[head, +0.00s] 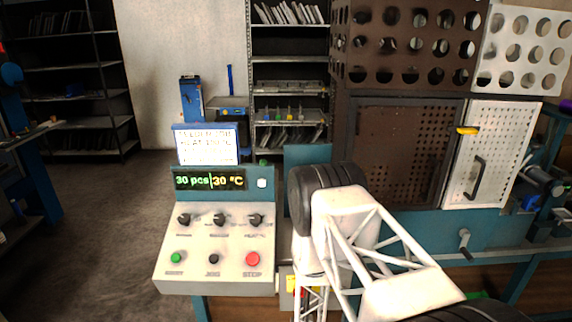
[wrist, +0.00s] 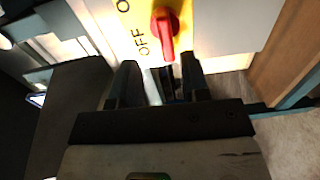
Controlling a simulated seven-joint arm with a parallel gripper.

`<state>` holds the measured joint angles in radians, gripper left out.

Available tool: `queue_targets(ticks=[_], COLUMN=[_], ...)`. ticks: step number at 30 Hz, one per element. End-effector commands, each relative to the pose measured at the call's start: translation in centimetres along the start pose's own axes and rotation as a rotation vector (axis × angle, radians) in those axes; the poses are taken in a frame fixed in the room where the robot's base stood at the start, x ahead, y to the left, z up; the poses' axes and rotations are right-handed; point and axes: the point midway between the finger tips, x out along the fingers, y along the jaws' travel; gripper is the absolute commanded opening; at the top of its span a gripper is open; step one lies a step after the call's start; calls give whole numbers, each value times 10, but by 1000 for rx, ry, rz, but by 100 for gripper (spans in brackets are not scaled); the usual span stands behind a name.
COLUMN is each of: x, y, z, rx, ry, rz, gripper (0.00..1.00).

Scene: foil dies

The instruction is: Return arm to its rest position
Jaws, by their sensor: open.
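My gripper (wrist: 157,84) shows in the wrist view with its two dark fingers apart and nothing between them. A red rotary switch (wrist: 165,28) on a yellow plate marked OFF (wrist: 127,28) lies just beyond the fingertips. Whether a fingertip touches the switch I cannot tell. In the head view my white lattice arm reaches forward and down beside the control panel, and my gripper is hidden behind it. A small part of the yellow plate (head: 292,283) shows beside the arm, low on the machine.
The control panel (head: 215,240) stands left of my arm, with knobs, a green button, a red stop button (head: 252,259) and a display reading 30 pcs and 30 °C. A machine with perforated doors (head: 408,150) stands behind on the right. Open floor (head: 90,220) lies at the left.

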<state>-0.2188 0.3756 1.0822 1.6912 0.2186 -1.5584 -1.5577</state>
Motion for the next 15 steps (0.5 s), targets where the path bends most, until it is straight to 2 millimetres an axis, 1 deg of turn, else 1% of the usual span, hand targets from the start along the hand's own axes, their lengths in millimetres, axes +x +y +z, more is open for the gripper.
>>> queue_targets(ticks=[5, 8, 12, 14, 15], x=[18, 29, 42, 46, 49], y=[30, 53, 90, 107, 118], z=[1, 2, 4, 6, 7], rx=[71, 130, 226, 267, 295], ry=[-2, -5, -14, -19, -24], rz=[-47, -90, -162, -194, -215], gripper=[43, 43, 43, 43, 43])
